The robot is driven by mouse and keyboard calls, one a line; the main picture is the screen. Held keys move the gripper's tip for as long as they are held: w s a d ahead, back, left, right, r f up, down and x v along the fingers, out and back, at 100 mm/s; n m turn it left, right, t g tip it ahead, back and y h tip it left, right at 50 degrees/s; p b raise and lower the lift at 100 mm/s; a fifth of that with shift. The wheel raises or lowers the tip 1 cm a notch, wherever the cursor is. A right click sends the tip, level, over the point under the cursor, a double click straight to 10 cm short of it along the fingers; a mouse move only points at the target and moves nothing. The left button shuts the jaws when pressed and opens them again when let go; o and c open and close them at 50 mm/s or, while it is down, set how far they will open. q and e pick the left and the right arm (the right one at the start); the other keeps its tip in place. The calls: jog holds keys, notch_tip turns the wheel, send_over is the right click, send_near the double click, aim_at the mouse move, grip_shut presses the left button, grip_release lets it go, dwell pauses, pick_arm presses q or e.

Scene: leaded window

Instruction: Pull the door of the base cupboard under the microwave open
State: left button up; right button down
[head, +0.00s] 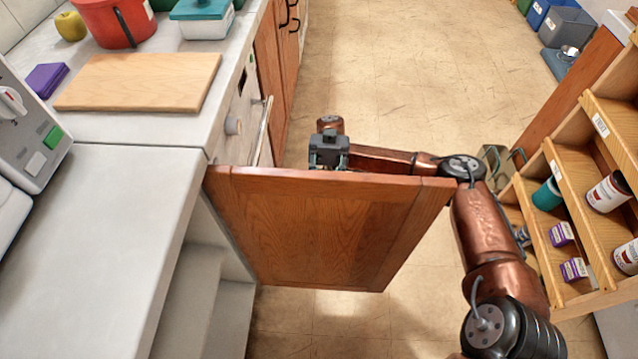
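The wooden door (310,228) of the base cupboard stands wide open, jutting from the counter front into the aisle. Its hinged side is at the left, and its inner face is toward me. The open cupboard interior (205,285) shows pale shelves below the counter. The microwave (28,135) is partly in view at the left edge. My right arm reaches around the door's free edge, and my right gripper (328,158) is behind the door's top edge, on its outer side. The fingertips and the door's handle are hidden. My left gripper is out of view.
A wooden shelf rack (560,235) with cans and small boxes stands close at the right. A cutting board (140,82), a red pot (118,20) and a purple box (46,80) are on the counter. The aisle floor (400,80) beyond the door is clear.

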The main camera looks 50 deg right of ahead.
jog(key=shift+f, duration=0.1)
dwell(0.3)
jog(key=c, duration=1.6)
grip_release()
jog(key=shift+w, duration=0.1)
notch_tip(320, 180, up, 10)
jog(key=shift+r, duration=0.1)
